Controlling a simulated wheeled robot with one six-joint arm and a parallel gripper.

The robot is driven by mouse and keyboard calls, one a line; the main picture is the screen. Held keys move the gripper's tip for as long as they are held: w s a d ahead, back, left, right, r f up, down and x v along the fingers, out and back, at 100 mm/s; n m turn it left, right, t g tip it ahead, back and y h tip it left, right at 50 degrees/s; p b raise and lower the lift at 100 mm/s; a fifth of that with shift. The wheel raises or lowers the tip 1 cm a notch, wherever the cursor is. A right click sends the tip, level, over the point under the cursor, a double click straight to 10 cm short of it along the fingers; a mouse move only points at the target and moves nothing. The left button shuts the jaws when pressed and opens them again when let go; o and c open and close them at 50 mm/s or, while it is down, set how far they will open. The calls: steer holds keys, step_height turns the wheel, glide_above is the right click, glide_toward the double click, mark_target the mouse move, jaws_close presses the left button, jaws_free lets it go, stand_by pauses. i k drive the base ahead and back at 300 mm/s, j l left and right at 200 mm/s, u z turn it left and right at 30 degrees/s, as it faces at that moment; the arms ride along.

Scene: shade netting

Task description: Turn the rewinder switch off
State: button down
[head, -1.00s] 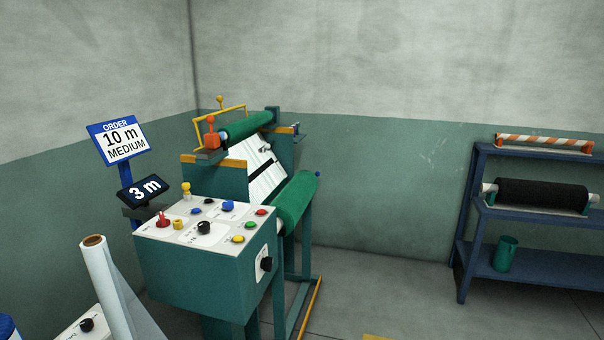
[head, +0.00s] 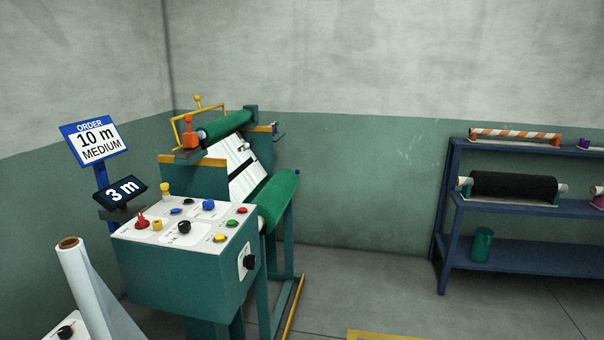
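The rewinder (head: 205,161) stands left of the middle in the head view, with green netting rolls at its top (head: 226,125) and lower front (head: 279,194). Its teal control box (head: 172,273) has a pale top panel with several coloured buttons and a black knob (head: 184,227). A larger black rotary switch (head: 249,262) sits on a white plate on the box's right side. I cannot read the labels, so I cannot tell which control is the rewinder switch or its position. My gripper is not in view.
An order sign (head: 93,142) reads "10 m MEDIUM" and a display (head: 125,192) reads "3 m". A white roll (head: 82,276) stands at the lower left. A blue shelf (head: 500,252) stands at the right. The floor between rewinder and shelf is mostly clear.

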mark_target(142, 224)
steer(key=u, duration=1.3)
